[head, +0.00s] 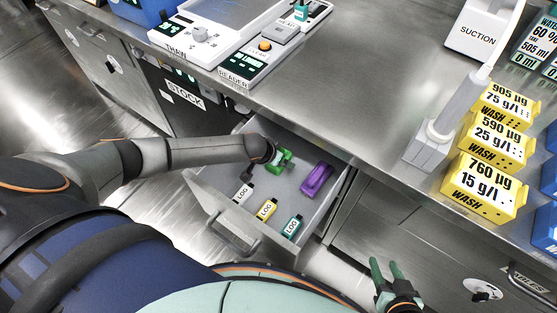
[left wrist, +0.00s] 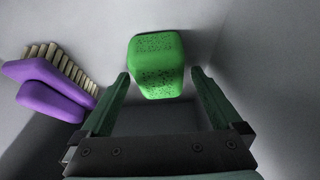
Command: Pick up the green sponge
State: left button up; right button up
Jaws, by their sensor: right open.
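The green sponge (head: 285,155) lies in the open drawer (head: 226,206), near its back left corner. In the left wrist view the sponge (left wrist: 157,65) is a green block with dark pores, at and just beyond my fingertips. My left gripper (head: 274,158) reaches down into the drawer at the sponge; in the head view it partly covers the sponge. In the left wrist view the left gripper (left wrist: 160,76) is open, one finger to each side of the sponge, with no clear grip on it. My right gripper (head: 385,264) is open and empty, outside the drawer at the lower right.
A purple brush (head: 317,180) lies right of the sponge in the drawer; its bristles show in the left wrist view (left wrist: 50,88). White, yellow and green LOG bottles (head: 267,209) lie towards the drawer front. The counter (head: 340,95) above holds instruments and yellow WASH boxes (head: 484,187).

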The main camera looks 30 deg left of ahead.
aim_at(271, 166)
pick_arm(q)
jog(key=c, duration=1.3)
jog(key=shift+o, duration=0.2)
pick_arm(e)
jog(key=shift+d+f, duration=0.1)
jog(key=shift+f, duration=0.05)
pick_arm(q)
jog(key=shift+r, duration=0.1)
jog(key=shift+r, duration=0.25)
jog(key=s, duration=0.1)
jog(key=s+p, duration=0.1)
jog(key=s, duration=0.1)
jog(key=shift+s+a+r, duration=0.3)
jog(key=shift+s, duration=0.1)
notch_tip(271, 166, up, 6)
jog(key=p, duration=0.2)
jog(key=shift+s+r+p, duration=0.1)
jog(key=shift+r+p, duration=0.1)
jog(key=shift+p, duration=0.2)
jog(key=shift+r+p, duration=0.75)
jog(key=shift+r, duration=2.95)
pick_arm(e)
jog(key=shift+s+d+r, duration=0.2)
jog(key=shift+d+r, duration=0.25)
jog(key=shift+r, duration=0.35)
jog(key=shift+s+d+r, duration=0.2)
jog(key=shift+d+r, duration=0.2)
jog(key=shift+r, duration=0.4)
